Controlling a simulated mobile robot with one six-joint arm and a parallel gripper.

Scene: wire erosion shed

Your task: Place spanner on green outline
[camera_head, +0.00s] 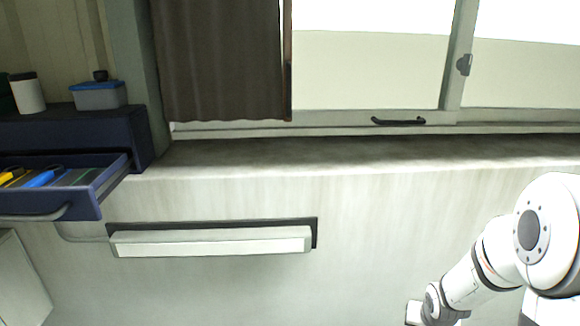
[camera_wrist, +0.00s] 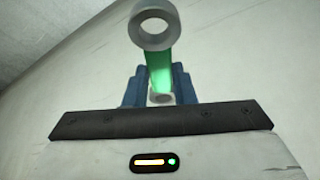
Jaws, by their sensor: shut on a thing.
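The spanner (camera_wrist: 159,65) shows in the wrist view, with a green handle and a grey ring end towards the top of the picture. My gripper (camera_wrist: 160,84) is shut on its handle, with a blue finger on each side. The lower end of the spanner is partly hidden between the fingers. In the head view my arm is at the lower right, and the gripper and spanner are not visible there.
An open dark blue drawer (camera_head: 86,204) at the left of the head view holds a blue-handled tool (camera_head: 41,179) and a yellow one (camera_head: 12,177). A blue-lidded box (camera_head: 99,96) and a white container (camera_head: 27,94) stand on the cabinet above. A white wall bar (camera_head: 210,243) is at mid-left.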

